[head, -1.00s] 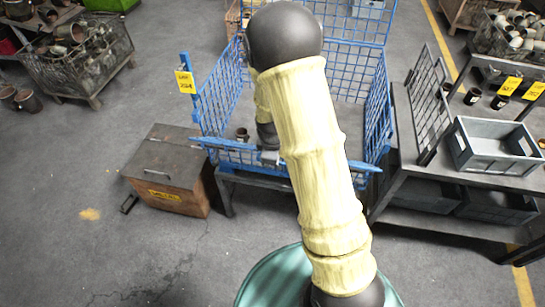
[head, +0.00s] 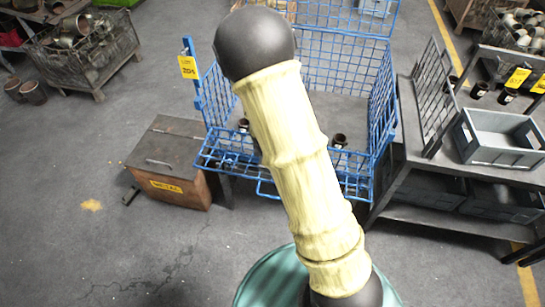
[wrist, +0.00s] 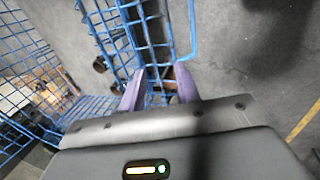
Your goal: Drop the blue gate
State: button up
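The blue gate (head: 352,188) is the front mesh panel of the blue wire cage (head: 382,100). In the head view it leans outward and down from the cage front, its mesh seen from above. My yellow-sleeved arm hides its middle. In the wrist view, blue gate wires (wrist: 150,55) run up to and between the purple fingers of my gripper (wrist: 159,72). The fingers stand apart, with no firm grip visible. My gripper is hidden behind my arm in the head view.
Dark cups (head: 339,140) stand inside the cage. A brown lidded box (head: 170,165) stands on the floor to its left. A workbench (head: 405,165) with a grey crate (head: 500,138) is close on the right.

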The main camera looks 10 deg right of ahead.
jog(key=v, duration=1.7)
jog(key=shift+r, duration=0.15)
jog(key=s+d+f+m+y, duration=0.1)
jog(key=s+d+m, duration=0.2)
jog(key=s+m, duration=0.5)
jog(key=m, duration=0.4)
jog(key=shift+s+f+g+y, duration=0.3)
jog(key=shift+s, duration=0.05)
jog(key=shift+s+d+m, duration=0.1)
jog(key=shift+d+m, duration=0.1)
jog(key=shift+m, duration=0.1)
